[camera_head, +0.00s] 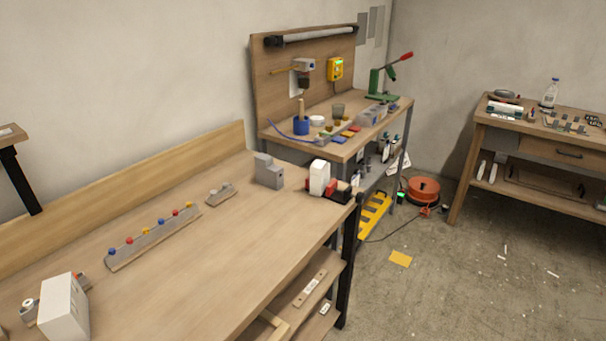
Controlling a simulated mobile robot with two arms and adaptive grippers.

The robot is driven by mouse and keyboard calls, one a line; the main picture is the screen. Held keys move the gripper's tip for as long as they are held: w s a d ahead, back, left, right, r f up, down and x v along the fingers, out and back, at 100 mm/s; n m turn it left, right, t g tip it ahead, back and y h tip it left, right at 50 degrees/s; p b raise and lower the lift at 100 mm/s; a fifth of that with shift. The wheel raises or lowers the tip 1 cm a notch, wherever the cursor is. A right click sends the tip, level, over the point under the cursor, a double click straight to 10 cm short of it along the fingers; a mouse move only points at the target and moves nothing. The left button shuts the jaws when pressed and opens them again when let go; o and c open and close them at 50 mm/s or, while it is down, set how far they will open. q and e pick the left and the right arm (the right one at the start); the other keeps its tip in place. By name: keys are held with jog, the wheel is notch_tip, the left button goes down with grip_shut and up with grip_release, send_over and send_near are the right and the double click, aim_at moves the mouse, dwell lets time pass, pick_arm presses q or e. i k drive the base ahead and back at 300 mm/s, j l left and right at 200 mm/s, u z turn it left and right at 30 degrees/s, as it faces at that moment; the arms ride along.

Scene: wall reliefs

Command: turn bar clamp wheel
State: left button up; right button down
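Neither of my grippers is in view. I cannot clearly make out a bar clamp or its wheel. A small red and black device (339,192) sits at the far right corner of the near workbench, beside a white block-shaped item (319,178). A grey metal block (269,171) stands to the left of them, near the back edge. What each of these is cannot be told at this size.
The near workbench (200,255) has a clear middle. A rail with coloured knobs (153,238) lies along its back, and a white box (63,307) stands at the near left. A second bench (344,150) holds a green lever press (380,85). An orange reel (423,189) lies on the floor.

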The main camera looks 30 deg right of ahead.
aim_at(360, 198)
jog(key=z, duration=1.25)
jog(key=i+l, duration=0.15)
jog(key=l, duration=0.25)
jog(key=i+l+z, duration=0.15)
jog(key=l, duration=0.2)
jog(key=i+l, duration=0.15)
jog(key=l, duration=0.2)
jog(key=i+l+z, duration=0.1)
jog(key=l, duration=0.3)
jog(key=i+l, duration=0.2)
jog(key=l, duration=0.15)
jog(key=z, duration=0.05)
